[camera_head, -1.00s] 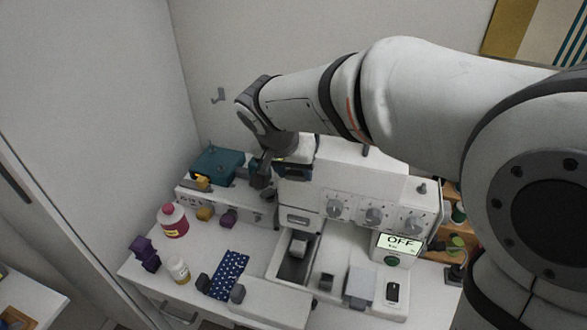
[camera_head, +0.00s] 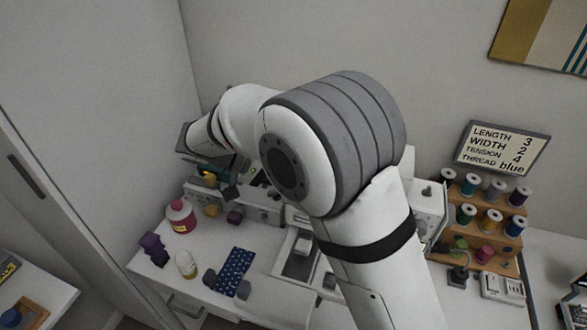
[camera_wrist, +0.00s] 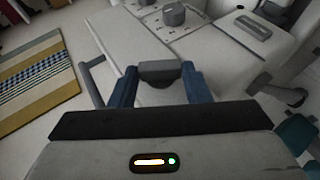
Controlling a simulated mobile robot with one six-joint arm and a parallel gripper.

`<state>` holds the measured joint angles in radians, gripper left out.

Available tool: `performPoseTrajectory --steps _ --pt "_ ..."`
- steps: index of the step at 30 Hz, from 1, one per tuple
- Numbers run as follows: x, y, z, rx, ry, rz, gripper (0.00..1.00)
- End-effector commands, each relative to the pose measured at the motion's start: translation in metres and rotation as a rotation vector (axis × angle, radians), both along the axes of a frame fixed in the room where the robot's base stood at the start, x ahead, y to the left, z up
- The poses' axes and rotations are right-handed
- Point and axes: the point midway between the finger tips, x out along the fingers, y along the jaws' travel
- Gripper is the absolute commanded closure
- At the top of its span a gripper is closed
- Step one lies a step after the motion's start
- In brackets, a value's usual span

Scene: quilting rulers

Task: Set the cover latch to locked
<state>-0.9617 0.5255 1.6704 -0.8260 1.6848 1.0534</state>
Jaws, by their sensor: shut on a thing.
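The white sewing machine (camera_head: 428,202) stands on the table, largely hidden behind my arm in the head view. Its pale body (camera_wrist: 205,50) fills the middle of the wrist view. My gripper (camera_wrist: 161,76) has its two blue fingers on either side of a small dark grey piece (camera_wrist: 159,68) at the machine body and is shut on it. This piece looks like the cover latch, but I cannot read any lock marking or tell its setting. In the head view my gripper is mostly hidden by my arm.
A thread rack (camera_head: 487,222) and a settings sign (camera_head: 503,148) are at the right. A grey dial (camera_wrist: 173,14) is on the machine.

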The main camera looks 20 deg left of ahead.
Motion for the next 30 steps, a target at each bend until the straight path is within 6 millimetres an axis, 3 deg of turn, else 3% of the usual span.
performPoseTrajectory --steps 15,30 --pt "0.000 0.004 -0.010 -0.420 0.034 0.001 0.79" --pt "0.000 0.004 -0.015 -0.559 0.046 0.001 0.79"
